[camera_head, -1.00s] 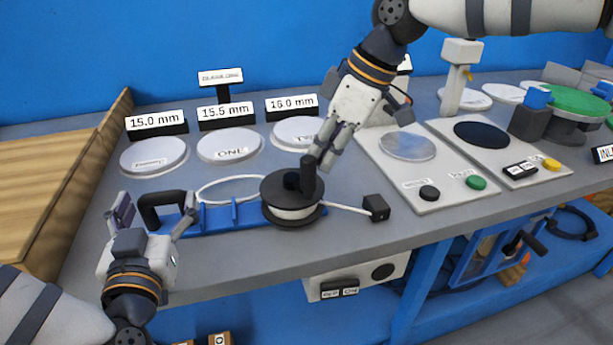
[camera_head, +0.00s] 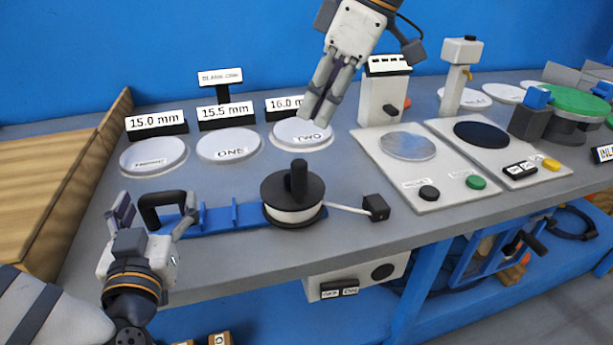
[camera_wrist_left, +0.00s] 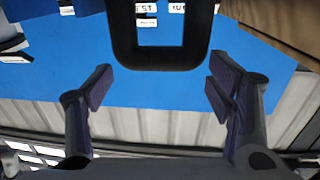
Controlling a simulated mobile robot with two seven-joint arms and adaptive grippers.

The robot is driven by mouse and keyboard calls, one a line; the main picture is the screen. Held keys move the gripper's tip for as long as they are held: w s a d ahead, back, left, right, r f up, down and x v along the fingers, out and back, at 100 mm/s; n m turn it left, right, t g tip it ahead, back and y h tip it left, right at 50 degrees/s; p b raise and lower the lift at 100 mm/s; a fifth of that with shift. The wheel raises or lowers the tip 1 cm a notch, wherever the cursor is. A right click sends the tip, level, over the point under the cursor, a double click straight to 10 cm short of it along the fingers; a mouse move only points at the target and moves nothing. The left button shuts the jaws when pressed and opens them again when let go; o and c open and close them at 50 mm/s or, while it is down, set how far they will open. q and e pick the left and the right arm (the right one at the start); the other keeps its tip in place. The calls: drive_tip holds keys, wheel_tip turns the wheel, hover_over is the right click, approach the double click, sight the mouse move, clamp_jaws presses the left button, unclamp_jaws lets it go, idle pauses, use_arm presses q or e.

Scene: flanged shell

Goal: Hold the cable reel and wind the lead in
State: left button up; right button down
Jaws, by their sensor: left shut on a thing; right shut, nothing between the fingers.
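The cable reel has a black drum with white lead wound on it (camera_head: 294,212), an upright black crank knob (camera_head: 299,180), and a blue base bar (camera_head: 218,217) with a black loop handle (camera_head: 160,207) at its left end. A short white lead (camera_head: 346,209) runs from the drum to a black plug block (camera_head: 376,207) on the bench. My right gripper (camera_head: 315,115) is shut and empty, raised behind the reel, clear of the knob.
White discs (camera_head: 228,145) with millimetre signs lie behind the reel. Panels with buttons (camera_head: 428,193) and a white post device (camera_head: 459,75) stand to the right. A wooden tray (camera_head: 50,190) is at the left. The bench front edge runs just before the reel.

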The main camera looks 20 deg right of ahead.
use_arm(q)
drive_tip(key=o, duration=2)
drive_tip(key=shift+o, duration=0.2)
